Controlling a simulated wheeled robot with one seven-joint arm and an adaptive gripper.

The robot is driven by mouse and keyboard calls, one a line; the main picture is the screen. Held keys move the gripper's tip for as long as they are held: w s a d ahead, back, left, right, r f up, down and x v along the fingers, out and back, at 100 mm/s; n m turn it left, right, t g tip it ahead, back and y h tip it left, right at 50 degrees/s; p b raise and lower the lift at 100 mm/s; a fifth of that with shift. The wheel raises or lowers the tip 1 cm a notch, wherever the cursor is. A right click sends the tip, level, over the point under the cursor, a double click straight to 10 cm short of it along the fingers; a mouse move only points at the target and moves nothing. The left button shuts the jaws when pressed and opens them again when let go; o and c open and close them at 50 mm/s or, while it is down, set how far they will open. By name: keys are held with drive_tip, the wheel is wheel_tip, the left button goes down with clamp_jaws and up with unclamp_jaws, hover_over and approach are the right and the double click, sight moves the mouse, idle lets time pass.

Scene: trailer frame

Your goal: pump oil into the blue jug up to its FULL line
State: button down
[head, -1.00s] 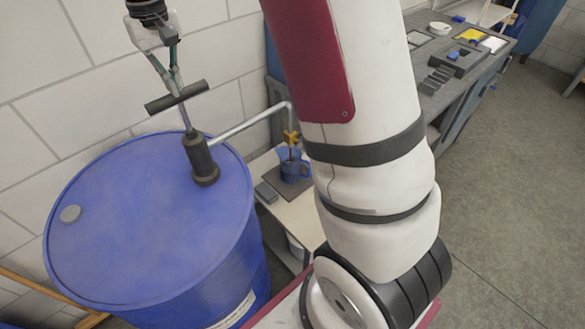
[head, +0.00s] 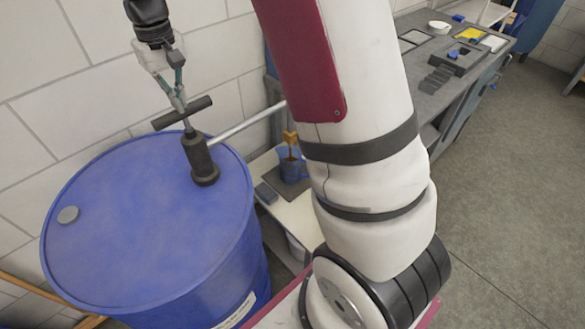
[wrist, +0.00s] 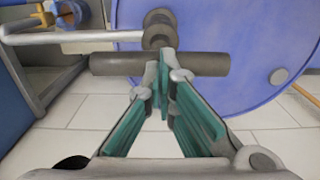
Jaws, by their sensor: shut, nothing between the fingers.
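The blue jug (head: 290,171) stands upright on a dark pad beside the drum. The level and the FULL line are too small to read. The pump (head: 204,163) stands on the blue drum (head: 130,230), its spout pipe (head: 248,123) reaching right behind my arm. My gripper (head: 180,106) is shut and empty, its fingertips at the middle of the pump's dark T-handle (head: 198,106). In the wrist view the fingertips (wrist: 165,80) meet the handle (wrist: 112,64) from above, not around it.
A grey workbench (head: 440,98) with trays stands at the back right. Floor on the right is clear.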

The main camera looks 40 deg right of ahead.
wheel_tip(320, 180, up, 11)
drive_tip(key=p, duration=0.2)
drive_tip(key=shift+r, duration=0.15)
idle(0.7)
idle(1.0)
drive_tip(key=shift+f+b, duration=0.45)
drive_tip(key=shift+f, duration=5.3)
drive_tip(key=shift+r, duration=0.15)
wheel_tip(320, 180, up, 11)
drive_tip(key=p, duration=0.1)
drive_tip(key=shift+r+p, duration=0.15)
drive_tip(key=shift+p, duration=0.2)
drive_tip(key=shift+f, duration=0.55)
